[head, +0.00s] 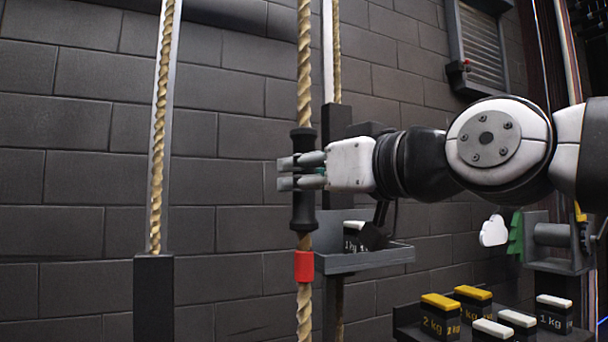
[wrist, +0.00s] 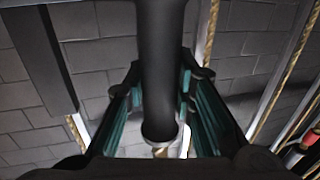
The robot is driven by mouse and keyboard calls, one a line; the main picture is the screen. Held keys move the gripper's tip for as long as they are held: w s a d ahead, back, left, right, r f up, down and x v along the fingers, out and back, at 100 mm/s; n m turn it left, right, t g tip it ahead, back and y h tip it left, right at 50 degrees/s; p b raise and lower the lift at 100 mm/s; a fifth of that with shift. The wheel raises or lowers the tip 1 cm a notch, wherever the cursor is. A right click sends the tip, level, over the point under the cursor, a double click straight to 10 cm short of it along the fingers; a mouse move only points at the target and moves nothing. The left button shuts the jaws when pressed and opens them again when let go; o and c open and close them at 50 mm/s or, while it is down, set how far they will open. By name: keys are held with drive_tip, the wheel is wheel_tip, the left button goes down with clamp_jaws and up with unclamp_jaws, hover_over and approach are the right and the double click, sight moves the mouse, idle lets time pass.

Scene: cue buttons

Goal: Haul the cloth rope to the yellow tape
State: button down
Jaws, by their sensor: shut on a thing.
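A tan twisted rope (head: 304,60) hangs upright in the middle of the head view, with a black spool-shaped grip (head: 303,214) around it. A red tape band (head: 304,266) is on the rope just below the grip. My gripper (head: 290,173) comes from the right and is shut on the black grip. In the wrist view my gripper (wrist: 160,110) has its fingers on either side of the grip (wrist: 162,60), and a bit of rope (wrist: 160,152) shows below it. I see no yellow tape in either view.
Another rope (head: 160,130) runs into a dark post (head: 153,298) on the left. Behind the grip, a dark tray (head: 365,262) carries a 1 kg block (head: 352,238). Several white- and yellow-topped weights stand on a shelf (head: 408,322) at lower right. A brick wall (head: 70,120) is behind.

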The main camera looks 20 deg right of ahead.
drive_tip(key=shift+f, duration=0.15)
drive_tip(key=c, duration=1.3)
unclamp_jaws()
drive_tip(key=v, duration=1.2)
